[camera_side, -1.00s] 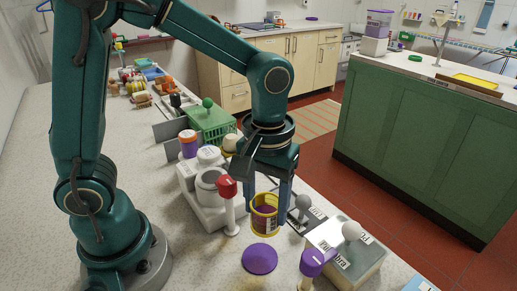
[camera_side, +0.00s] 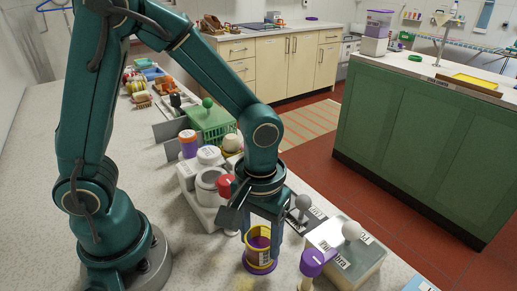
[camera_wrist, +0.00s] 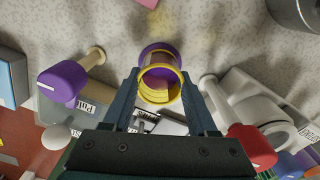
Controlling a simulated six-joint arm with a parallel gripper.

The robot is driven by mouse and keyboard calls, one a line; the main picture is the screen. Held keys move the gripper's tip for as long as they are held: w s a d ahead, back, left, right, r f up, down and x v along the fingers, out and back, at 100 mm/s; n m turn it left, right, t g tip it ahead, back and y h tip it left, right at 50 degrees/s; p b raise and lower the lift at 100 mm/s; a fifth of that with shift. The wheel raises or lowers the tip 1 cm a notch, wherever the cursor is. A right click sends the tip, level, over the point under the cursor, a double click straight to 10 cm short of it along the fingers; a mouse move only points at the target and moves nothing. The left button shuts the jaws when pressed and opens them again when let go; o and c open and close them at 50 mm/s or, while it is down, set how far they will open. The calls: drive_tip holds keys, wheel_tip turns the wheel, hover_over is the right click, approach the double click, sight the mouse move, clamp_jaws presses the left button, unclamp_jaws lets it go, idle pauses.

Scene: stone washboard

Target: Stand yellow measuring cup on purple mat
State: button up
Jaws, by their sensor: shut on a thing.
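The yellow measuring cup (camera_side: 260,254) is upright between the fingers of my gripper (camera_side: 262,240), which is shut on it. Its open yellow mouth (camera_wrist: 160,88) faces the camera in the wrist view, between the two fingers. The purple mat (camera_side: 262,272) is a small round disc on the counter. The cup is over the mat and hides most of it; only a purple edge shows around the cup's base. I cannot tell for certain whether the base touches the mat.
A purple-topped post (camera_side: 312,263) stands close to the right of the cup. A red-topped handle (camera_side: 226,187) and white containers (camera_side: 210,183) are at the left. The counter in front is clear.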

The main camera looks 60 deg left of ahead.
drive_tip(key=shift+f, duration=0.1)
drive_tip(key=o, duration=1.4)
drive_tip(key=shift+c, duration=0.2)
wheel_tip(320, 180, up, 13)
drive_tip(key=a+t+h, duration=0.1)
drive_tip(key=a+t, duration=0.2)
drive_tip(key=s+a+m+t+y, duration=0.1)
drive_tip(key=s+a+m+t, duration=0.1)
drive_tip(key=s+a+m, duration=0.2)
drive_tip(key=shift+s+f+t, duration=0.15)
drive_tip(key=shift+s+t, duration=0.15)
drive_tip(key=shift+s, duration=0.05)
